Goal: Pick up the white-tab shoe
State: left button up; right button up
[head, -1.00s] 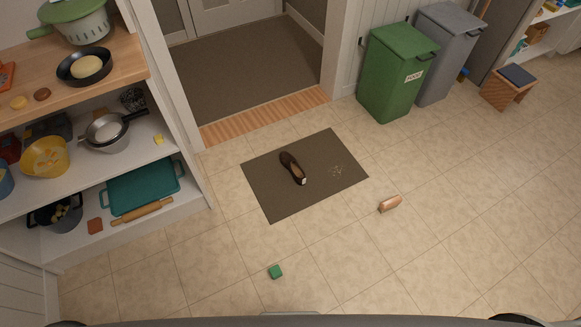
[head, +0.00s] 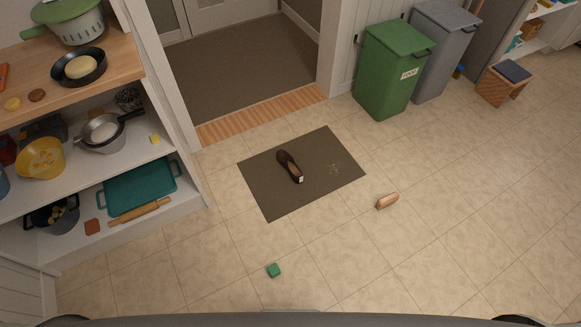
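The white-tab shoe (head: 289,166) is a dark brown shoe with a small white tab at its near end. It lies on the dark doormat (head: 262,190), left of the mat's middle, with nothing touching it from above. Neither of my grippers shows in the head view. Only dark parts of my own body show along the bottom edge.
A green block (head: 274,270) and a copper-coloured loaf-shaped object (head: 387,201) lie on the tile floor. A shelf unit (head: 175,200) stands at the left, and green (head: 392,75) and grey (head: 440,50) bins stand at the back right. The floor around the mat is mostly clear.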

aim_at(284, 159)
jog(key=i+l, duration=0.15)
jog(key=l, duration=0.25)
jog(key=i+l+u, duration=0.15)
jog(key=l, duration=0.2)
jog(key=i+l, duration=0.15)
jog(key=l, duration=0.25)
jog(key=i+l+u, duration=0.1)
jog(key=l, duration=0.3)
